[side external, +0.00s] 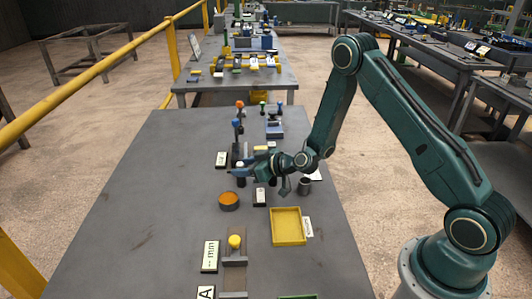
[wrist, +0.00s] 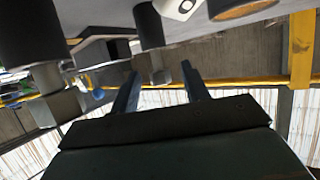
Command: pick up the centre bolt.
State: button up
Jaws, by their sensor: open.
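My gripper (side external: 246,171) is low over the near table in the side view, reaching left beside a small group of upright parts. In the wrist view, which is upside down, its two dark fingers (wrist: 160,68) are apart. An upright part with a dark cylindrical body (wrist: 149,25) and a paler end shows between and beyond the fingertips; it looks like a bolt in its holder. I cannot tell whether it is the centre bolt. A larger similar part (wrist: 50,80) with a grey end stands to the left. In the side view my gripper partly hides this group.
An orange-topped round dish (side external: 229,201), a yellow tray (side external: 288,228), a grey cup (side external: 304,186) and a yellow knob on a grey rack (side external: 235,242) stand nearby. Posts with orange (side external: 240,103) and blue tops stand behind. The table's left side is clear.

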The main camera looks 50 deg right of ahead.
jog(key=shift+x, duration=0.9)
grip_shut()
